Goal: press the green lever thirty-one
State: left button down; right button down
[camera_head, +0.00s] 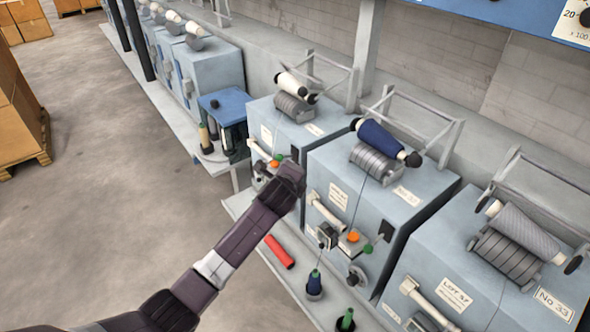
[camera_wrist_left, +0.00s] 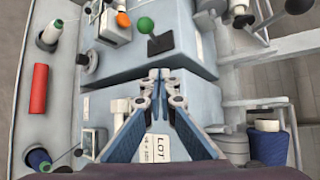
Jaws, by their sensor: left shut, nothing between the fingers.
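A green ball lever (camera_wrist_left: 145,25) on a dark plate sits on the upper machine in the left wrist view, just beyond my left gripper's fingertips and slightly left of them, apart from them. My left gripper (camera_wrist_left: 159,76) is shut and empty. In the head view my left gripper (camera_head: 291,178) hangs by the front of the machine with the white cone (camera_head: 291,84) and hides most of its lever area. An orange knob (camera_head: 274,163) shows beside it. The neighbouring machine, with the blue cone (camera_head: 380,138), has its own green lever (camera_head: 368,248). My right gripper is not in view.
The right machine has a plate reading No 33 (camera_head: 553,304). A red tube (camera_head: 279,252) and a blue bobbin (camera_head: 314,284) are on the front ledge. An orange knob (camera_wrist_left: 123,20) is left of the green lever. Floor at left is open.

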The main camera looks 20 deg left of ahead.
pick_arm(q)
jog(key=shift+s+d+r, duration=0.15)
jog(key=shift+s+r, duration=0.4)
jog(key=shift+s, duration=0.1)
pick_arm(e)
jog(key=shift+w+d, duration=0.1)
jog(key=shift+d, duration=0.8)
pick_arm(q)
jog(key=shift+d, duration=0.1)
jog(key=shift+f, duration=0.1)
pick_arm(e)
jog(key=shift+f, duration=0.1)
